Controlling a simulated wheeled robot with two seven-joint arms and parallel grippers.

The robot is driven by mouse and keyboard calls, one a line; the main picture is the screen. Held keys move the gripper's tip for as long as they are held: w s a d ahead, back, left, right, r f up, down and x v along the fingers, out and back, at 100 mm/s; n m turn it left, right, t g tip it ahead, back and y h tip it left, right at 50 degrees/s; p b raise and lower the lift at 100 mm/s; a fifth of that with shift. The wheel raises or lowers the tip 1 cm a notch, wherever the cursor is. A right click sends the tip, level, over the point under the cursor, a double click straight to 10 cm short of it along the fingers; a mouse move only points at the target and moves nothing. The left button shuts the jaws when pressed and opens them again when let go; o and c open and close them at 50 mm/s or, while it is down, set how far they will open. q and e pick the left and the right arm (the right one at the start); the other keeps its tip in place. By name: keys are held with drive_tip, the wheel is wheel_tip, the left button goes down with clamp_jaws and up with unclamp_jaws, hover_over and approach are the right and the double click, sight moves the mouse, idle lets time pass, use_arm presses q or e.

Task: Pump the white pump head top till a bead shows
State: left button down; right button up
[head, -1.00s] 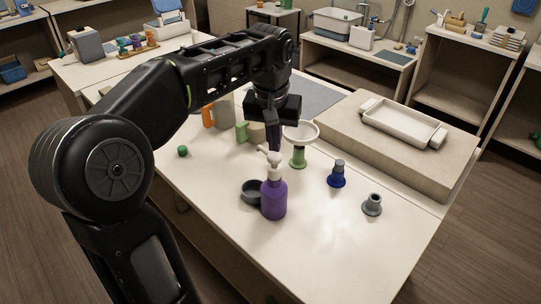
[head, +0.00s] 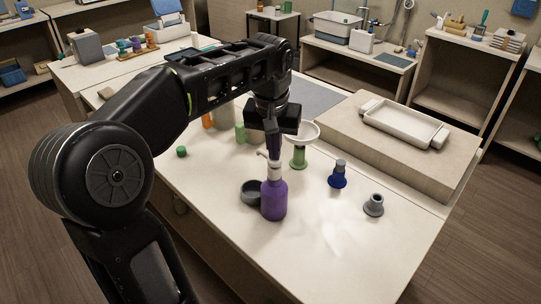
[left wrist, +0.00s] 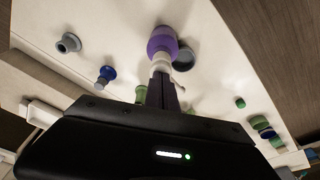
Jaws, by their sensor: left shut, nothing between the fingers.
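The purple bottle (head: 274,200) stands upright on the table, and its white pump head (head: 274,170) has a spout pointing left in the head view. My left gripper (head: 273,156) is shut and empty, pointing down, with its fingertips at the top of the pump head; they look to be touching it. The left wrist view also shows the shut fingers (left wrist: 161,92) in line with the white pump head (left wrist: 160,66) on the purple bottle (left wrist: 162,42). The very top of the pump is hidden by the fingertips. No bead shows at the spout. My right gripper is out of view.
A dark round dish (head: 251,192) sits just left of the bottle. The table front is clear.

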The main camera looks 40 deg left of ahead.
use_arm(q)
drive_tip(key=shift+r+p, duration=1.2)
drive_tip(key=shift+r, duration=0.2)
wheel_tip(320, 180, up, 6)
drive_tip(key=p, duration=0.3)
drive_tip(key=shift+p, duration=0.4)
